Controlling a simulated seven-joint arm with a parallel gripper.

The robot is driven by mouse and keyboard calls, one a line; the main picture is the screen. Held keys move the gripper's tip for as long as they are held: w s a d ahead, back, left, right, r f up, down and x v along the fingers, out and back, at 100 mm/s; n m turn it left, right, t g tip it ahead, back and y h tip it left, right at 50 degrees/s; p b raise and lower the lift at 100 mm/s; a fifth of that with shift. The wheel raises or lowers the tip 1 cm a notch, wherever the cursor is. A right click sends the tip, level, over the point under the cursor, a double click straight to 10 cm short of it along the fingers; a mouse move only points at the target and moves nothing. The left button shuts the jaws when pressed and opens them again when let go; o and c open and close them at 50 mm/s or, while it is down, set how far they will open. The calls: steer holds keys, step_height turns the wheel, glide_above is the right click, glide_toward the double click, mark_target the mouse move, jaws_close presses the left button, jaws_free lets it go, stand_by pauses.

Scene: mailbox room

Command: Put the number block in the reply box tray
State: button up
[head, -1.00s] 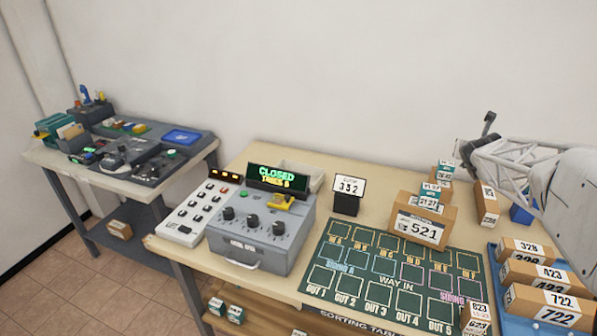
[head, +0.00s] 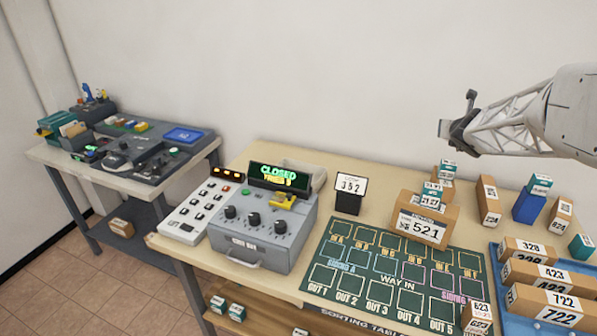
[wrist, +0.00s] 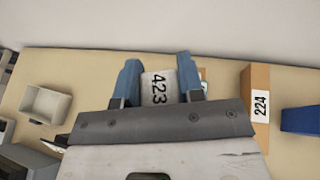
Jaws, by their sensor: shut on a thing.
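In the head view my gripper (head: 461,128) is raised above the back right of the sorting table (head: 240,165), and the held block is too small to read there. A pale open tray (head: 306,172) stands behind the grey console, partly hidden by its sign. The tray also shows at the left of the wrist view (wrist: 45,103), apart from my gripper. I see no label on it.
The grey console (head: 262,232) shows a lit CLOSED sign (head: 278,177). A 352 card stand (head: 349,195), a 521 carton (head: 421,228), several cartons and a blue box (head: 528,207) stand on the table. A blue tray (head: 497,268) holds more cartons.

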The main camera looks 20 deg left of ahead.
steer(key=w+a+r+n+g+y, duration=0.1)
steer(key=w+a+n+g+y, duration=0.2)
steer(key=a, duration=0.8)
steer(key=w+a+r+n+g+y, duration=0.1)
steer(key=a+n+g+y, duration=0.35)
steer(key=a, duration=0.75)
steer(key=s+a+f+n+g+y, duration=0.1)
steer(key=s+a+f+n+g, duration=0.3)
steer(key=a, duration=0.5)
steer(key=s+a+f+n+g+y, duration=0.1)
steer(key=s+a+f+n+g, duration=0.3)
steer(key=a+f+n+g, duration=0.3)
steer(key=shift+s+a+f+n, duration=0.15)
steer(key=shift+a+n, duration=0.5)
steer(key=shift+a, duration=0.45)
glide_above(314, 179)
step_height(314, 179, down, 6)
steer(key=shift+s, duration=0.15)
steer(key=shift+f, duration=0.15)
steer(key=shift+f, duration=1.85)
